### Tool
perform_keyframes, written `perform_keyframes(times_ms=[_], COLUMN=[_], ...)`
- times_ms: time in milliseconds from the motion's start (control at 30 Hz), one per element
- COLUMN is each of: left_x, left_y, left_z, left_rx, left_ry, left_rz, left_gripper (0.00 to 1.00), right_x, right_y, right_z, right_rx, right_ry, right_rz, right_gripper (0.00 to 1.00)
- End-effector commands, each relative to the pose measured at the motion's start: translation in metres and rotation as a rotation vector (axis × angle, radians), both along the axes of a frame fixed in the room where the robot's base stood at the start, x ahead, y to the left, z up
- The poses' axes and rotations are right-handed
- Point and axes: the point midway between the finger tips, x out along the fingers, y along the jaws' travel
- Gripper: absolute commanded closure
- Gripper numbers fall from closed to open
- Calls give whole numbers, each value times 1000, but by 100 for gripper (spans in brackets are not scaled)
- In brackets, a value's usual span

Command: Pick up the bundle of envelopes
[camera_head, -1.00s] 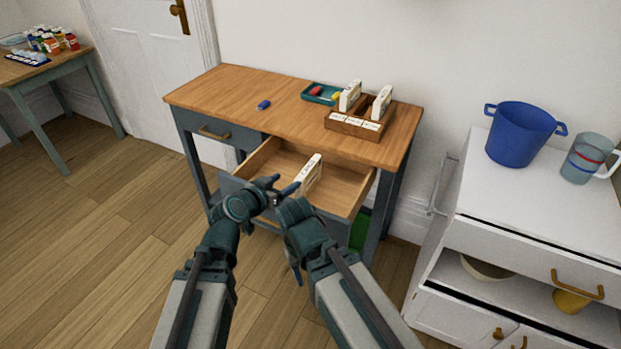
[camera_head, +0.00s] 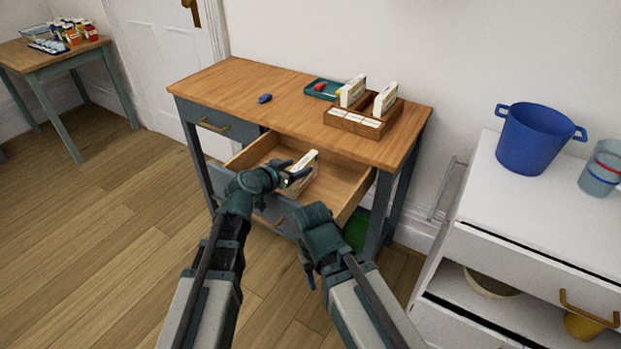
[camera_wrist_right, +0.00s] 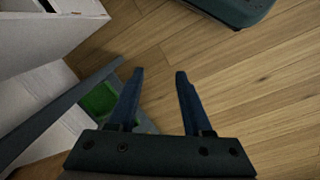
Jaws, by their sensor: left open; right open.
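A white bundle of envelopes (camera_head: 303,167) stands upright in the open drawer (camera_head: 341,186) of the wooden desk. Similar white bundles (camera_head: 352,91) stand at a brown sorter box (camera_head: 353,122) on the desktop. My left gripper (camera_head: 290,173) is open at the near side of the bundle in the drawer and partly covers it; whether it touches the bundle I cannot tell. My right gripper (camera_wrist_right: 158,85) is open and empty, pointed down at the floor in the right wrist view. In the head view it hangs in front of the desk, mostly hidden by its own arm.
The desktop (camera_head: 235,92) also holds a blue object (camera_head: 264,98) and a teal tray (camera_head: 322,89). A white cabinet (camera_head: 520,230) with a blue pot (camera_head: 536,138) and a clear jug (camera_head: 603,168) stands at the right. A green object (camera_head: 355,231) is under the desk. Floor at left is clear.

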Motion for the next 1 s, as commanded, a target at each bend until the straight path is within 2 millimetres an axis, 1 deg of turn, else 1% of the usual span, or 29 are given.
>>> perform_keyframes(times_ms=[33,100,300,367,400,667,700,1000], left_x=[7,10,9,9,9,9,9,9], left_y=[1,2,2,2,2,2,2,2], left_z=[-5,-6,-5,-5,-5,-5,-5,-5], left_rx=[-1,-1,0,0,0,0,0,-1], left_ry=[1,1,0,0,0,0,0,0], left_rz=[0,-1,-1,-1,-1,-1,-1,-2], left_gripper=[35,35,35,44,51,98,100,100], right_x=[0,0,0,0,0,0,0,0], right_y=[0,0,0,0,0,0,0,0], right_z=[-5,-6,-5,-5,-5,-5,-5,-5], right_rx=[0,0,0,0,0,0,0,0], right_ry=[0,0,0,0,0,0,0,0], right_rz=[0,0,0,0,0,0,0,0], right_gripper=[50,50,50,50,50,50,50,50])
